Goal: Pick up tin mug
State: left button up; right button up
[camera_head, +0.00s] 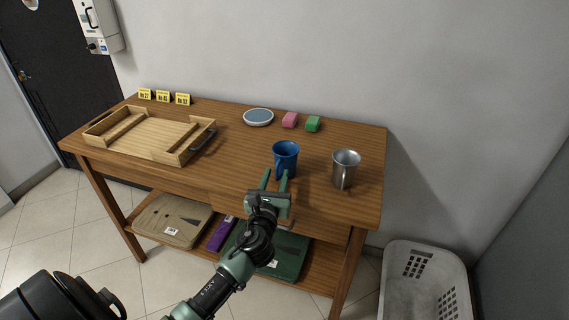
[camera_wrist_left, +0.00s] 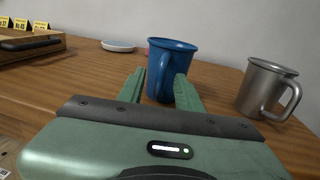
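The tin mug (camera_head: 346,168) is bare silver metal and stands upright near the right end of the wooden table (camera_head: 240,148), its handle toward the front. It also shows at the right of the left wrist view (camera_wrist_left: 264,88). A blue mug (camera_head: 286,157) stands upright to its left. My left gripper (camera_head: 275,180) is open, its green fingers pointing at the blue mug. In the left wrist view the fingers (camera_wrist_left: 160,88) are spread in front of the blue mug (camera_wrist_left: 170,66), on either side of its handle; I cannot tell whether they touch. My right gripper is out of view.
A wooden tray (camera_head: 124,147) sits at the table's left, with yellow number tags (camera_head: 163,97) behind. A white basket (camera_head: 424,250) stands on the floor at right.

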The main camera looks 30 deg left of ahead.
pick_arm(q)
jog(key=shift+w+a, duration=0.25)
jog(key=shift+w, duration=0.45)
grip_shut()
dwell(0.9)
